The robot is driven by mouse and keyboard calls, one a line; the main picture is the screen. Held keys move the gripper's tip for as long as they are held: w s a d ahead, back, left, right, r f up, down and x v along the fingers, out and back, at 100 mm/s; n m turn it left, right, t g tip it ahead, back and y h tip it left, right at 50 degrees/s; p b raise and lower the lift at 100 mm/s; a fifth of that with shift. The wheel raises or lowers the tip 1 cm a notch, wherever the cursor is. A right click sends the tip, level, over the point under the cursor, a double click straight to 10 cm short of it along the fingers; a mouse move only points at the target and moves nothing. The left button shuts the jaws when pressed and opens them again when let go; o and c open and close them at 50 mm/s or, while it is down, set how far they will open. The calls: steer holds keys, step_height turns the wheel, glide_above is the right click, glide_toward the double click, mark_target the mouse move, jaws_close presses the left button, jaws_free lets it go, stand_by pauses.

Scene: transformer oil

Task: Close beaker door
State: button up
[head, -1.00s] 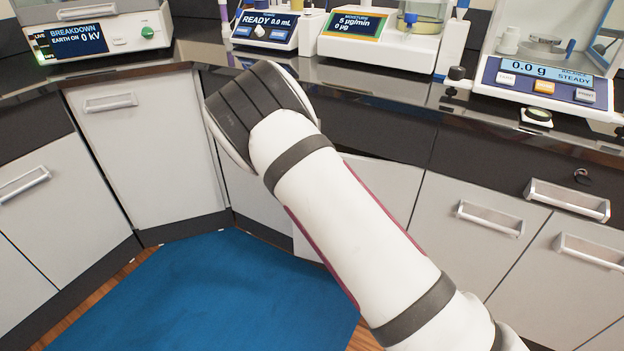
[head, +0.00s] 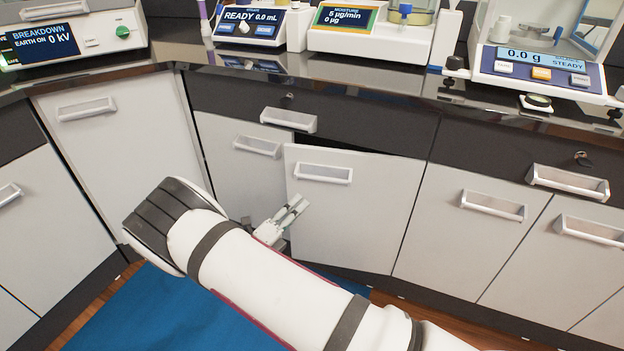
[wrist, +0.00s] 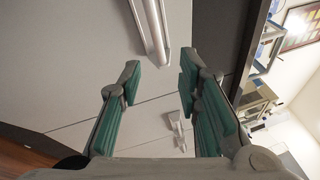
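A light grey cabinet door (head: 375,215) stands slightly ajar in the middle of the head view, with a dark gap along its top edge. It has a bar handle (head: 324,173) near its top. My gripper (head: 303,203) is low in front of this door's left edge, below the handle. Whether it touches the door cannot be told. In the wrist view my gripper (wrist: 159,80) has its two green-padded fingers apart, with nothing between them. Grey door fronts and a near handle (wrist: 150,28) lie beyond the fingers.
A neighbouring door (head: 240,170) to the left looks shut. A dark drawer with a handle (head: 288,120) sits above. The black counter (head: 350,72) carries several instruments, including a balance (head: 540,65). A blue mat (head: 150,315) covers the floor.

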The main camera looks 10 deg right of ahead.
mark_target(319, 178)
steer(key=w+d+n+b, duration=0.1)
steer(key=w+d, duration=0.1)
steer(key=w, duration=0.1)
steer(key=w+d+r+n+t, duration=0.1)
steer(key=w+d, duration=0.2)
steer(key=w+d+n+y+b, duration=0.1)
steer(key=w+d, duration=0.2)
steer(key=shift+w+d+r+b, duration=0.15)
steer(key=shift+w+r+b, duration=0.15)
steer(key=shift+r, duration=0.1)
jaws_close()
